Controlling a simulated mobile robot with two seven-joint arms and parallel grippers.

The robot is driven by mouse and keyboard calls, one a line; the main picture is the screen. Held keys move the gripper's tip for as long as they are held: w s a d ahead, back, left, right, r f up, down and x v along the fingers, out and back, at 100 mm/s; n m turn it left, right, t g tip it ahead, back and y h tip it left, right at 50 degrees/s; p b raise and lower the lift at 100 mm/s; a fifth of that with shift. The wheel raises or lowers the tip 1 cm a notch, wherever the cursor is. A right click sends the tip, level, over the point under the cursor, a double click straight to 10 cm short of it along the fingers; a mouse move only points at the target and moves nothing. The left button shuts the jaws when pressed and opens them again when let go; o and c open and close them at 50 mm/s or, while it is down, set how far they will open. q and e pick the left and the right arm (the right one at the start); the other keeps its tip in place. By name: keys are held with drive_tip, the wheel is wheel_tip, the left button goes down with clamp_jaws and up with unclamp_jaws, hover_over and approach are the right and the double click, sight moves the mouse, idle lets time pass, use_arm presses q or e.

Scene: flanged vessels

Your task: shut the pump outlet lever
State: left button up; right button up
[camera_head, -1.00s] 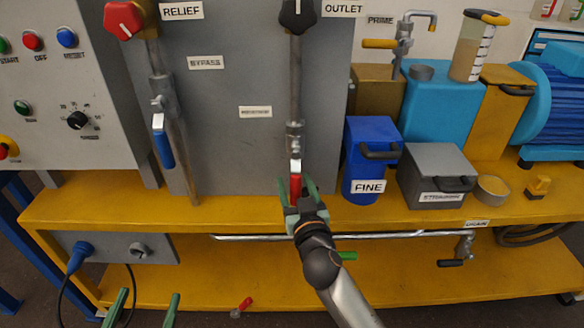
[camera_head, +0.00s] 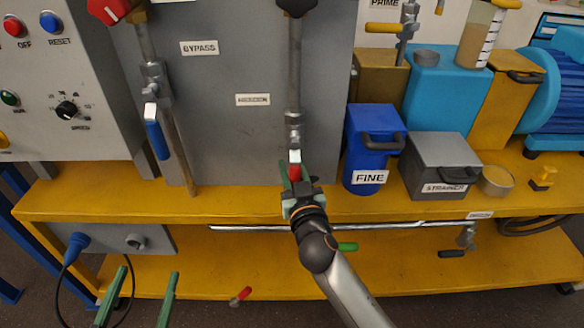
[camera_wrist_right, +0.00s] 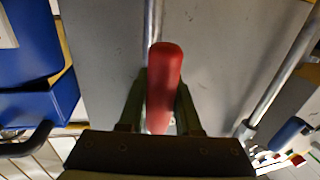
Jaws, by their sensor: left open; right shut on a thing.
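The pump outlet lever has a red handle (camera_head: 295,171) on a light metal stem. It hangs below a valve on the grey outlet pipe (camera_head: 294,85), under the black knob. My right gripper (camera_head: 298,176) reaches up to it from below and is shut on the red handle. The right wrist view shows the red handle (camera_wrist_right: 164,75) between the green fingers (camera_wrist_right: 160,98); its tip sticks out beyond them. The gripper hides the lower part of the handle in the head view. My left gripper (camera_head: 147,272) is open and empty at the lower left, away from the lever.
A blue-handled bypass lever (camera_head: 157,138) hangs on the left pipe. The blue FINE canister (camera_head: 371,140) and grey strainer box (camera_head: 436,160) stand close right of my right gripper. The yellow bench (camera_head: 90,202) edge runs below.

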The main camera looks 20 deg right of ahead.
clamp_jaws()
idle(0.9)
